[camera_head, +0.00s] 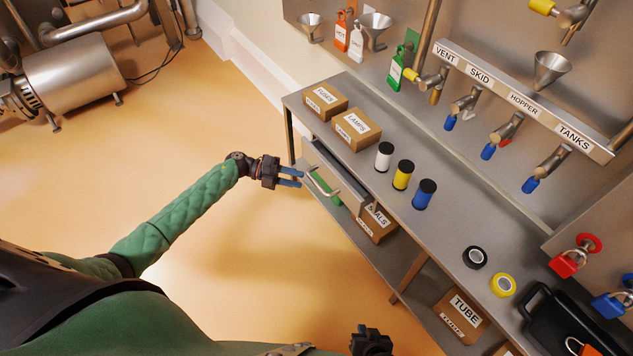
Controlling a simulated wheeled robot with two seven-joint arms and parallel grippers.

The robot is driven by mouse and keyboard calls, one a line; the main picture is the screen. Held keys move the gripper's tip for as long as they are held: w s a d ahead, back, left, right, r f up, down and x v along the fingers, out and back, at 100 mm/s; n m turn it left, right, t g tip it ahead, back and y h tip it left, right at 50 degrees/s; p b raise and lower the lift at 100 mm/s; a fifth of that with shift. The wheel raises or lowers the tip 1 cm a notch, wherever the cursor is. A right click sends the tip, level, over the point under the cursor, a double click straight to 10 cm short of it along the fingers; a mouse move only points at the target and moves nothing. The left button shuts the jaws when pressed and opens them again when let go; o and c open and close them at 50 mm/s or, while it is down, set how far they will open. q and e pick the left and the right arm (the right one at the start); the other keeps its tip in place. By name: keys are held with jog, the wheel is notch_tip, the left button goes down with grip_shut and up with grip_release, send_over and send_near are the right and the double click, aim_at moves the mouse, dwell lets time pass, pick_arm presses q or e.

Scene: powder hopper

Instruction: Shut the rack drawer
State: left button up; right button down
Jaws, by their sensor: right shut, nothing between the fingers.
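The rack drawer (347,187) is under the left end of the grey bench top and appears to stand partly out, with a bar handle (322,187) on its front. Something green shows around the handle. My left gripper (300,177) is just left of the handle, its two blue fingers apart and pointing at the drawer. Nothing shows between them, and I cannot tell whether the fingertips touch the drawer. My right gripper (371,340) is at the bottom edge, away from the drawer, shut, with its fingers mostly hidden.
Two cardboard boxes (356,130), several tape or spool rolls (403,175) and a black case (562,320) stand on the bench (445,215). Boxes, including a TUBE box (461,315), sit on the shelf below. The orange floor left of the rack is clear.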

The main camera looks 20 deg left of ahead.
aim_at(316, 182)
pick_arm(q)
jog(key=d, duration=0.4)
jog(key=d+f, duration=0.1)
jog(key=d, duration=0.2)
jog(key=shift+w+d, duration=0.1)
jog(key=shift+w, duration=0.3)
grip_shut()
